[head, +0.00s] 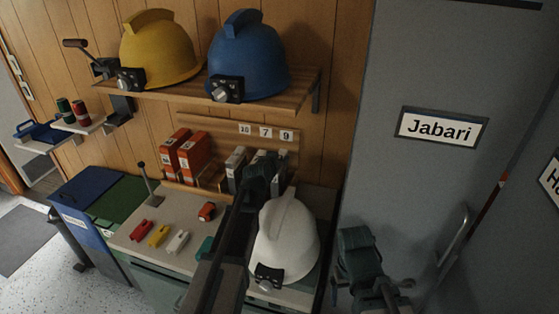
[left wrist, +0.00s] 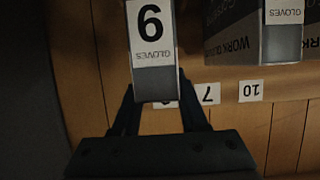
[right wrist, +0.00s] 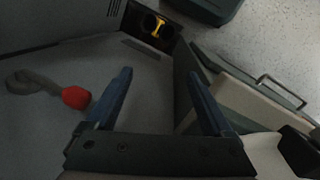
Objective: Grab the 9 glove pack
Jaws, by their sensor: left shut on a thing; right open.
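The 9 glove pack (left wrist: 151,40) is a narrow grey box with a white label that bears the number and the word GLOVES. In the left wrist view it sits between the fingers of my left gripper (left wrist: 153,95), which is shut on it. In the head view my left gripper (head: 262,170) is at the right end of the row of glove packs and hides most of this pack. My right gripper (right wrist: 158,100) is open and empty. In the head view it is low, in front of the grey locker.
Another glove pack (head: 235,165) stands to the left, and orange boxes (head: 192,155) stand beyond it. A shelf with a yellow helmet (head: 160,48) and a blue helmet (head: 248,55) hangs above. A grey locker (head: 415,60) stands right.

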